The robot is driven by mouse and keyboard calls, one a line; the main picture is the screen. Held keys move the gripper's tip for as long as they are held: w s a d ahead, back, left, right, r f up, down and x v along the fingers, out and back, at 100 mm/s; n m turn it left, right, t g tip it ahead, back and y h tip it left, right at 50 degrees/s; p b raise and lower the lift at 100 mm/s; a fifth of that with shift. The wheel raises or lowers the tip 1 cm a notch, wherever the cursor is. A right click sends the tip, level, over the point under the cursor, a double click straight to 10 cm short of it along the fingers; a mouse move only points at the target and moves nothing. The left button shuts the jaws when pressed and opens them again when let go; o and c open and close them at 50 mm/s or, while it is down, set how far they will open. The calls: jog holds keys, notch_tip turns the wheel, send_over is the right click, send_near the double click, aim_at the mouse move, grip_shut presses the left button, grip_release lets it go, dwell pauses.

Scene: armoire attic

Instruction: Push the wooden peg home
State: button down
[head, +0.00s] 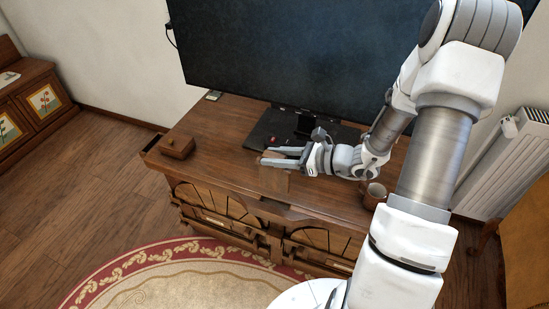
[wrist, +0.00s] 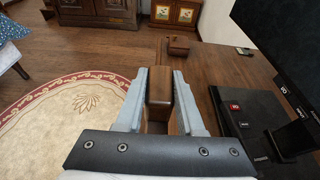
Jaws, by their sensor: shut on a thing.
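My gripper (head: 268,156) reaches leftward over the front part of the wooden cabinet top in the head view. In the wrist view, my gripper (wrist: 160,73) has its two pale blue-grey fingers on either side of a brown wooden piece (wrist: 161,91), which looks like the peg. A wooden block (head: 275,182) shows just below the fingers in the head view, near the cabinet's front edge. I cannot tell where the peg ends and this block begins. Any hole for the peg is hidden, and so is how deep the peg sits.
A large television (head: 290,50) stands behind on a dark base (wrist: 247,115). A small wooden box (head: 177,146) sits at the cabinet's left end, with a phone (head: 213,95) behind it. A cup (head: 375,193) stands right of my gripper. The cabinet top (head: 225,140) is clear between box and gripper.

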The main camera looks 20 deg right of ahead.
jog(key=b, duration=0.5)
send_over(275, 189)
jog(key=shift+w+d+f, duration=0.1)
jog(key=shift+w+f, duration=0.15)
jog(key=shift+f, duration=1.2)
jog(key=shift+w+f, duration=0.2)
jog(key=shift+f, duration=1.25)
notch_tip(275, 189, down, 11)
jog(key=b, duration=0.8)
dwell(2.5)
jog(key=shift+c, duration=2.2)
grip_release()
